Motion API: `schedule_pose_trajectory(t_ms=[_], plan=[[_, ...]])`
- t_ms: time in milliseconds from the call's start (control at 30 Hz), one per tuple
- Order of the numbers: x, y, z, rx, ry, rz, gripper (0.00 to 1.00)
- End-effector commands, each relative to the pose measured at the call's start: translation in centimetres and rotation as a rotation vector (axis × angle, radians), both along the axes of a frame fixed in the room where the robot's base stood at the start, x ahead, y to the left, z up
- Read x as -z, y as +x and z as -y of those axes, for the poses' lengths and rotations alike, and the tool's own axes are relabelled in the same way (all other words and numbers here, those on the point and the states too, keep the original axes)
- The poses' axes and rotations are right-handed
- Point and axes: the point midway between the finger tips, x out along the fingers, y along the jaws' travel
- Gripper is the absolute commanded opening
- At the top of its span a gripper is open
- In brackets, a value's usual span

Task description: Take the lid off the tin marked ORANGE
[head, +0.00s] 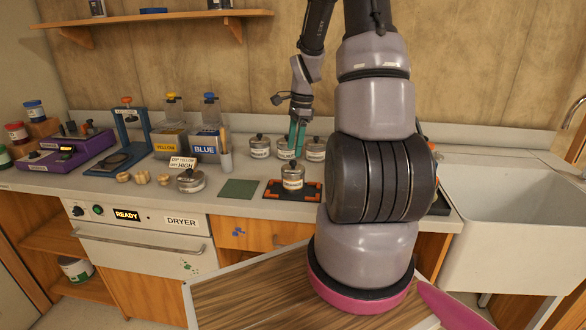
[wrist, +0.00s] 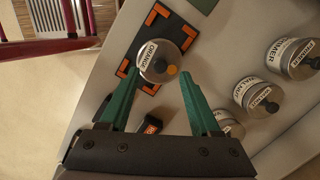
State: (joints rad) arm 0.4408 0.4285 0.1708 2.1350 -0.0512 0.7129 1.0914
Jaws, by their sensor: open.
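The tin marked ORANGE (wrist: 153,50) is a round metal tin with a white label and a grey lid. In the wrist view it stands on a black mat with orange corner marks (wrist: 130,54). In the head view the tin (head: 292,181) stands upright on that mat (head: 273,191), its knobbed lid on top. My gripper (wrist: 157,78) has green fingers spread wide, with nothing between them. In the wrist view the tin appears just beyond the fingertips. In the head view my gripper (head: 297,136) is behind the tin, in front of the back row, apart from the ORANGE tin.
Several similar tins (head: 260,147) stand behind, close to my gripper. Another tin (head: 190,181) stands left of a green square mat (head: 239,188). YELLOW (head: 170,142) and BLUE (head: 207,144) containers stand farther left. A sink (head: 505,190) is at the right.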

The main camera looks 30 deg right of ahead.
Motion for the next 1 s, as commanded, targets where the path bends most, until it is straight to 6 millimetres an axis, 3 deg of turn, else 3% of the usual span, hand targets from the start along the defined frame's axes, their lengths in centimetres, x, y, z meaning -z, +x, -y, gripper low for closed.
schedule_pose_trajectory(t_ms=[300, 567, 600, 767, 1000], plan=[[4.4, 0.0, -0.3, -0.002, 0.001, -0.004, 0.64], [4.7, 0.0, -0.4, 0.0, 0.001, -0.002, 0.64], [4.7, 0.0, -0.4, 0.0, 0.001, -0.002, 0.6], [4.7, 0.0, -0.4, 0.0, 0.001, -0.002, 0.0], [4.7, 0.0, -0.4, -0.001, 0.0, -0.001, 0.0]])
